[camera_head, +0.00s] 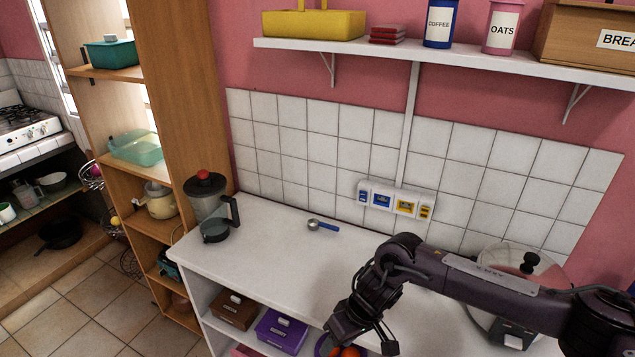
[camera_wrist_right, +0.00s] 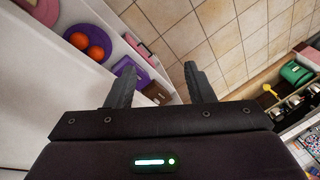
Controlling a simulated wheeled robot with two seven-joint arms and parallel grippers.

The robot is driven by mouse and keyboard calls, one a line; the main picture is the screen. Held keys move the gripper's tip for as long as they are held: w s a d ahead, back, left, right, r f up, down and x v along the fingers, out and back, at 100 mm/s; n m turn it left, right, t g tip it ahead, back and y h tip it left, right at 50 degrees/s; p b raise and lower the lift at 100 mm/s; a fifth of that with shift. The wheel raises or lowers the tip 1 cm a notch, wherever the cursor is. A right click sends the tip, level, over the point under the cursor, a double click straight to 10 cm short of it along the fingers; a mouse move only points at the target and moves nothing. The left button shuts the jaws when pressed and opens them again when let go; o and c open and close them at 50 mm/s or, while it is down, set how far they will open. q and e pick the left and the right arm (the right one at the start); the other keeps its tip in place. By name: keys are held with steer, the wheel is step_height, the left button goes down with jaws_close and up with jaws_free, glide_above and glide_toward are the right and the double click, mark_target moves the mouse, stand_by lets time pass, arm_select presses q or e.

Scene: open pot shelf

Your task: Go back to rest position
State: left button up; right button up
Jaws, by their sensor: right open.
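My right gripper (camera_head: 362,342) hangs at the front edge of the white counter (camera_head: 270,230) in the head view, at the end of my dark arm, which reaches in from the right. In the right wrist view, its two dark fingers (camera_wrist_right: 160,88) are spread apart with nothing between them. The gripper is pointed down past the counter front, towards the shelf below and the tiled floor. My left gripper is in neither view.
A lidded pot (camera_head: 515,270) is partly behind my right arm. Floor (camera_head: 90,310) is clear at left.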

steer(key=w+a+f+t+y+b, duration=0.1)
steer(key=w+a+f+y, duration=0.1)
steer(key=a+f, duration=0.3)
steer(key=w+a+f+t+y+b, duration=0.1)
steer(key=a+f+t+y, duration=0.1)
steer(key=f, duration=0.5)
steer(key=s+d+f+m+t+b, duration=0.1)
steer(key=d+f, duration=0.1)
steer(key=f, duration=0.3)
steer(key=s+d+f+m+h, duration=0.1)
steer(key=s+d+f, duration=0.15)
steer(key=f, duration=0.25)
steer(key=d+f+m+t+b, duration=0.1)
steer(key=d+f, duration=0.1)
steer(key=f, duration=0.4)
steer(key=s+d+f+m+h+b, duration=0.1)
steer(key=s+d+f+h, duration=0.1)
steer(key=s+d+f, duration=0.5)
steer(key=s+d+f+h, duration=0.2)
steer(key=s+d+f, duration=0.2)
steer(key=s+f, duration=0.5)
steer(key=s+d+f+g+h, duration=0.1)
steer(key=s+d+f+g, duration=0.1)
steer(key=s, duration=0.9)
steer(key=s+d+f+g+h+b, duration=0.1)
steer(key=s+d+f, duration=0.3)
steer(key=s, duration=0.7)
steer(key=shift+s+d+g+h, duration=0.4)
steer(key=shift+d+h, duration=0.1)
steer(key=shift+d, duration=0.55)
